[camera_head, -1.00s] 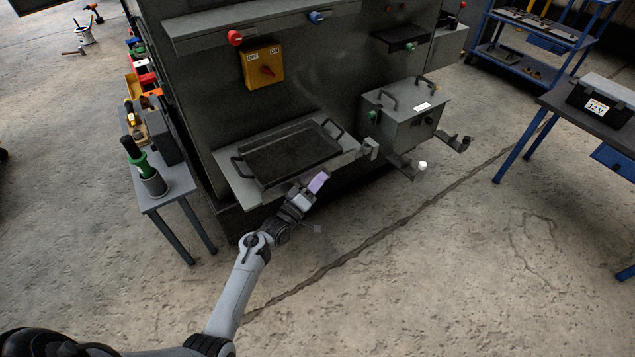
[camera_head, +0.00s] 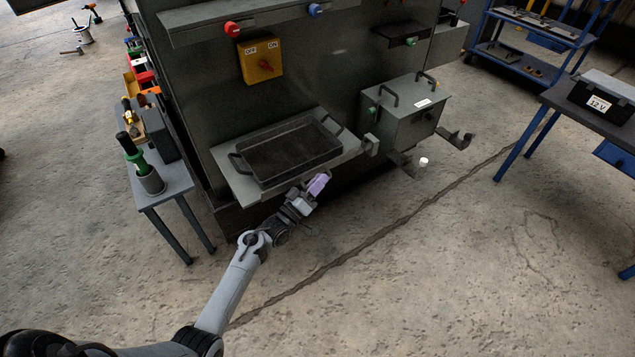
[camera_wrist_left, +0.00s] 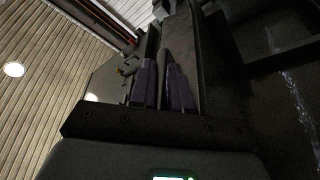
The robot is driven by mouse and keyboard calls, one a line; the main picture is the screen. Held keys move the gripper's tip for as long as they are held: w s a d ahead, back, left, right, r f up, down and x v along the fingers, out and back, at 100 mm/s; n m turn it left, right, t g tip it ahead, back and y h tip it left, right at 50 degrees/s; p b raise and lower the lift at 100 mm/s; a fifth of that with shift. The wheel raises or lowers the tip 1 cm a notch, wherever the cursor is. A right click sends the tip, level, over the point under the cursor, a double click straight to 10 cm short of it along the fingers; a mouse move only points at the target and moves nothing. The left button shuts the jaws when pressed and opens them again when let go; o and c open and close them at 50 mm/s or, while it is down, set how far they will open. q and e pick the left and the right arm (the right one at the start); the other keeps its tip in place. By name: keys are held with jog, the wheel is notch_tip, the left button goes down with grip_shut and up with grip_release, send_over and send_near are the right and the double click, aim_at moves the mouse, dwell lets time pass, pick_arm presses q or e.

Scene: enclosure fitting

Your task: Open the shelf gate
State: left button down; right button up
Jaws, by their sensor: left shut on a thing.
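The grey shelf (camera_head: 240,187) juts from the front of the dark cabinet and bears a black tray with two handles (camera_head: 290,150). A small upright bracket (camera_head: 371,145) stands at the shelf's right front corner. My left gripper (camera_head: 318,184), with purple fingers, is at the front edge of the shelf, right of its middle. It is shut on a thin dark part there, which I take as the shelf gate; fingers and wrist hide most of it. In the left wrist view the purple fingers (camera_wrist_left: 163,88) stand close together beside a dark bar. My right gripper is not in view.
A grey box with handles (camera_head: 405,112) sits right of the shelf, above two low brackets. A yellow switch (camera_head: 260,60) is above the tray. A small side table (camera_head: 176,180) with tools stands left. The floor in front is clear.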

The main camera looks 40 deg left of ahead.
pick_arm(q)
notch_tip(320, 180, down, 2)
jog(key=m+h+b, duration=0.1)
jog(key=m, duration=0.1)
jog(key=m+h+b, duration=0.1)
jog(key=m, duration=0.2)
jog(key=shift+d+f+t+b, duration=0.15)
jog(key=shift+t+b, duration=0.15)
jog(key=shift+b, duration=0.1)
jog(key=shift+w+a+f+m+g+h+b, duration=0.1)
jog(key=shift+a+f+m+g+h+b, duration=0.3)
jog(key=shift+m+h+b, duration=1.5)
jog(key=shift+w+a+f+m+g+h+b, duration=0.15)
jog(key=shift+f+m+g+h+b, duration=0.6)
jog(key=shift+m, duration=2.35)
jog(key=shift+s+a+f+m+g+h+b, duration=0.1)
jog(key=shift+a+f+m+g+h+b, duration=0.2)
jog(key=shift+f+m+h+b, duration=1.45)
notch_tip(320, 180, up, 2)
jog(key=shift+r+m+y+p, duration=0.1)
jog(key=shift+m+y+p, duration=0.35)
jog(key=shift+m+y, duration=0.4)
